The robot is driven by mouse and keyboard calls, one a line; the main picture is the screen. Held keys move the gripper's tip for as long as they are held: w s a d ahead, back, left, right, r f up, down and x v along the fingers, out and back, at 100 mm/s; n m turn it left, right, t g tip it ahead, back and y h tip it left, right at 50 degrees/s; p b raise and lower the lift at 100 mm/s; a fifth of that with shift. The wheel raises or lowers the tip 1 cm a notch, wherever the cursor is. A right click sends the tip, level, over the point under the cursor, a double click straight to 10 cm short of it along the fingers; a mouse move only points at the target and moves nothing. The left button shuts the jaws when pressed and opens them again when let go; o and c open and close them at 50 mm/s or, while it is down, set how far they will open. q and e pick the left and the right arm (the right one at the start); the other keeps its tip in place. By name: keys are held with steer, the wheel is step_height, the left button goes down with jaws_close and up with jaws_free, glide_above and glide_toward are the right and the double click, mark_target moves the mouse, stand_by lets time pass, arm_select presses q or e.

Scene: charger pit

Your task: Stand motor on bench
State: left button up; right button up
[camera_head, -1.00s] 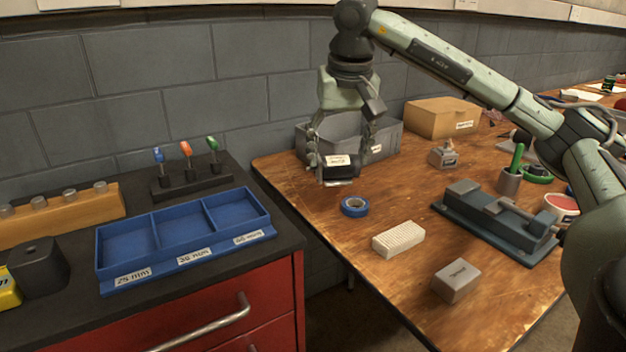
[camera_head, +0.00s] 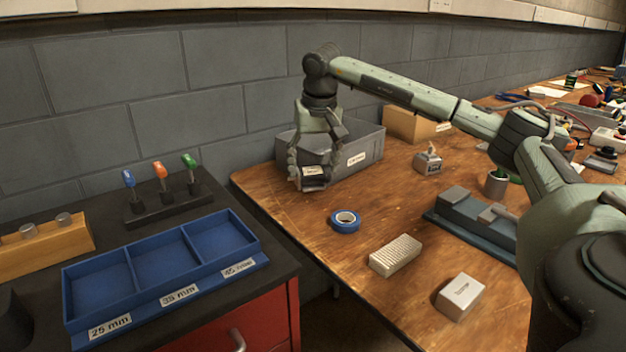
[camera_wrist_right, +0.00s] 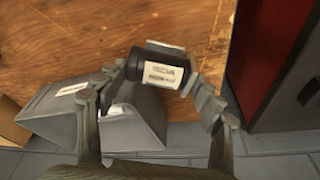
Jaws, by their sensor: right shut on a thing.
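The motor (camera_head: 314,172) is a dark cylinder with a white label. My right gripper (camera_head: 309,181) is shut on it, low over the wooden bench (camera_head: 285,205) at the front left of the grey bin (camera_head: 365,162). In the right wrist view the motor (camera_wrist_right: 140,90) lies across between the fingers of my right gripper (camera_wrist_right: 158,84), its label towards the camera and a grey plate along its far side. I cannot tell whether the motor touches the bench. My left gripper is not in view.
Blue tape (camera_head: 345,221), a ribbed pale block (camera_head: 395,256) and a grey box (camera_head: 460,297) lie on the bench nearby. A dark vise-like fixture (camera_head: 470,222) is to the right. A blue three-part tray (camera_head: 265,258) sits on the red cabinet left of the bench.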

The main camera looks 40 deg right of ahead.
mark_target(314, 171)
steer(key=shift+w+d+f, duration=0.1)
steer(key=shift+f, duration=0.1)
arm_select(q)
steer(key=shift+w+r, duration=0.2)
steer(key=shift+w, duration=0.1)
arm_select(e)
steer(key=shift+f, duration=1.8)
steer(key=shift+f, duration=0.2)
steer(key=o, duration=1.5)
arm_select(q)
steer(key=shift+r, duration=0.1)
